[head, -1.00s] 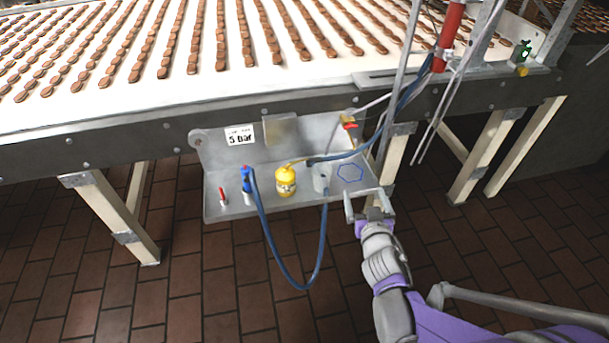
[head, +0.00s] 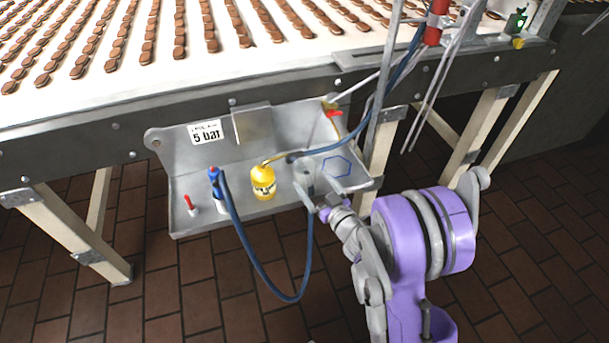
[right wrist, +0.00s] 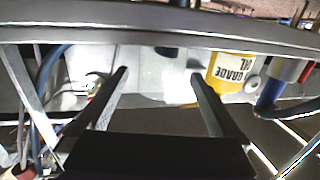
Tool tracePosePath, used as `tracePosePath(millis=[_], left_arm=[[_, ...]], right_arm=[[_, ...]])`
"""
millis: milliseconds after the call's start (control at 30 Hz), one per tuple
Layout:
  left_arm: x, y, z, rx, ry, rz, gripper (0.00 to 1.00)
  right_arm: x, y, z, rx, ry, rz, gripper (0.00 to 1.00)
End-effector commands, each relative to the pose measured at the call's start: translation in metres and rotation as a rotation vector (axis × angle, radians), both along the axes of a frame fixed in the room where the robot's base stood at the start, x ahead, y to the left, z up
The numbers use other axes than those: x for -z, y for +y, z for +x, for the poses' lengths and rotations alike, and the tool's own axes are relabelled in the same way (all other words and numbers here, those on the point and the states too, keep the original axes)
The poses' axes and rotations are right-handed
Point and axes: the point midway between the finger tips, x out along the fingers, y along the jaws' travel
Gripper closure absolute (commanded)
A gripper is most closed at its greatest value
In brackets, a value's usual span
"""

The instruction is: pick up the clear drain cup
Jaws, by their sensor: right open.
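The clear drain cup (head: 303,174) stands on the grey shelf, right of the yellow oil bottle, its lower part hidden by my gripper. My right gripper (head: 316,198) is open at the shelf's front edge, right at the cup. In the right wrist view a pale, translucent shape that looks like the cup (right wrist: 158,82) shows between the two spread fingers of the gripper (right wrist: 159,74). I cannot tell whether the fingers touch it. My left gripper is not in view.
A blue hose (head: 262,268) loops below the shelf. A conveyor (head: 110,75) runs above.

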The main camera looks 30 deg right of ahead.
Motion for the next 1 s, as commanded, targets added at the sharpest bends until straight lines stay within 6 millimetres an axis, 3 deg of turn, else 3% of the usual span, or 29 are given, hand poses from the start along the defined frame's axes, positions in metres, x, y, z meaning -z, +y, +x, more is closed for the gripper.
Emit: tracePosePath(millis=[300, 600, 1000], left_arm=[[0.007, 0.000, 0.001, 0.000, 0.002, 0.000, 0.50], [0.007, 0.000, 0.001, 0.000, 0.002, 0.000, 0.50], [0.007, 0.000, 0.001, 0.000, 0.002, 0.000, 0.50]], right_arm=[[0.006, 0.002, 0.043, -0.001, 0.001, 0.001, 0.00], [0.005, 0.001, 0.047, 0.001, 0.000, 0.000, 0.02], [0.005, 0.001, 0.047, 0.001, 0.000, 0.000, 0.74]])
